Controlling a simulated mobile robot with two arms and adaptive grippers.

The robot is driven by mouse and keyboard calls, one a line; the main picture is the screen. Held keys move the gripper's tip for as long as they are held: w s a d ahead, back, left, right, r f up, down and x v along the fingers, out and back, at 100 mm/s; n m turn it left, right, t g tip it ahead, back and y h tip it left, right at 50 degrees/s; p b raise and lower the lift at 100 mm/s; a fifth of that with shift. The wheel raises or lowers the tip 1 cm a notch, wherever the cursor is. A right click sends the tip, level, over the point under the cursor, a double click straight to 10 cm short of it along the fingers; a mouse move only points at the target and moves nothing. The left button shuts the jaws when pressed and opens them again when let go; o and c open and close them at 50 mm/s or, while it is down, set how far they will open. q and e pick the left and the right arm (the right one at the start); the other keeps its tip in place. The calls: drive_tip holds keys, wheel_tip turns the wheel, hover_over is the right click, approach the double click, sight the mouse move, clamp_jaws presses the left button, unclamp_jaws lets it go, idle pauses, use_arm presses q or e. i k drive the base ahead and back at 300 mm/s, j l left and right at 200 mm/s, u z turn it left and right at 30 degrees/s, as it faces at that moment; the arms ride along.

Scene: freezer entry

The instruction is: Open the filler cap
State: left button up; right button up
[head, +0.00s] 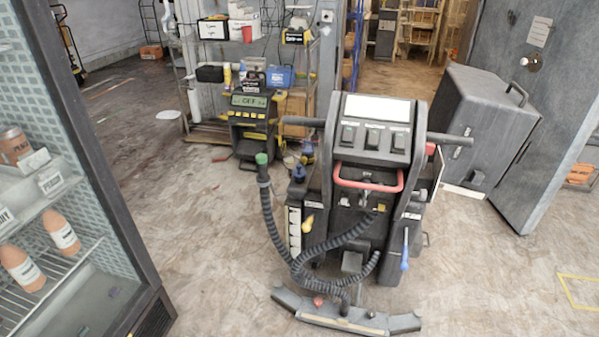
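A grey and black floor scrubber (375,130) stands upright in the middle of the head view, with a control panel and a red handle (368,184). A small dark blue cap-like part (299,173) sits on its left side. A green fitting (262,158) tops the corrugated black hose (270,215) beside it. I cannot tell for certain which part is the filler cap. Neither of my grippers is in view.
A glass-sided cabinet (115,180) with orange bottles stands close at the left. A grey box-shaped unit (480,125) is behind the scrubber at right. A black and yellow machine (250,125) and shelving stand behind. The floor (490,280) is clear at front right.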

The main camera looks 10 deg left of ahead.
sight(300, 172)
drive_tip(key=i+j+u, duration=0.1)
drive_tip(key=i+j, duration=0.35)
drive_tip(key=i+j+u, duration=0.1)
drive_tip(key=i+j, duration=0.3)
drive_tip(key=i, duration=0.1)
